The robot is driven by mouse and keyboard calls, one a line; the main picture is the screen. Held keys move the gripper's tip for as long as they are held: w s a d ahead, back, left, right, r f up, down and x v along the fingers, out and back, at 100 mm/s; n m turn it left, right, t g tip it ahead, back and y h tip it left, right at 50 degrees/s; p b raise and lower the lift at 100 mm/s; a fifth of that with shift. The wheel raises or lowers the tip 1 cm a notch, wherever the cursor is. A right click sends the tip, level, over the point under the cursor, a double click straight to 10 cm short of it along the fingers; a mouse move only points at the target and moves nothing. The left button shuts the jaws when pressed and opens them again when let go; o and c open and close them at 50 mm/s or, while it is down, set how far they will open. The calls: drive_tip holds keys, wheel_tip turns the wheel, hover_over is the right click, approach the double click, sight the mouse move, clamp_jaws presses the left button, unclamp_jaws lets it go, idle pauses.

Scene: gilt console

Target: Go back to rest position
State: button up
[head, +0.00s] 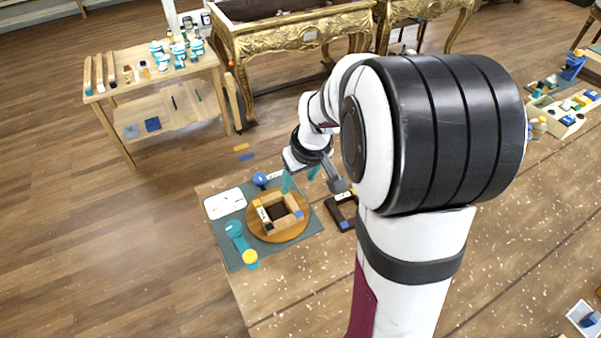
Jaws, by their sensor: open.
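My gripper (301,180) is open, with its teal fingertips pointing down over the back right part of the work area on the table. Nothing shows between the fingers. Below and to the left of it, a square wooden frame (268,228) lies on a round wooden board (258,232). The board rests on a green-grey mat (226,262). My arm fills the middle and right of the view and hides part of the table.
A white card (225,203), a blue round item (260,179) and a teal bottle with a yellow end (249,258) surround the board. A dark frame (338,212) lies to the right. A wooden side table (120,92) and a gilt console (285,45) stand behind.

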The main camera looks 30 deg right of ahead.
drive_tip(key=shift+v, duration=0.85)
drive_tip(key=s+a+r+m+g, duration=0.1)
drive_tip(key=s+a+m, duration=0.1)
drive_tip(key=s+a, duration=0.3)
drive_tip(key=s+a+r+m+g+y, duration=0.1)
drive_tip(key=s+a, duration=0.4)
drive_tip(key=s, duration=0.6)
drive_tip(key=s+a+r+m+g, duration=0.1)
drive_tip(key=s+a, duration=0.3)
drive_tip(key=s, duration=0.4)
drive_tip(key=shift+a+r+m+g+y, duration=0.3)
drive_tip(key=shift+a+r+m+y, duration=0.15)
drive_tip(key=shift+m, duration=0.35)
drive_tip(key=shift+d, duration=0.1)
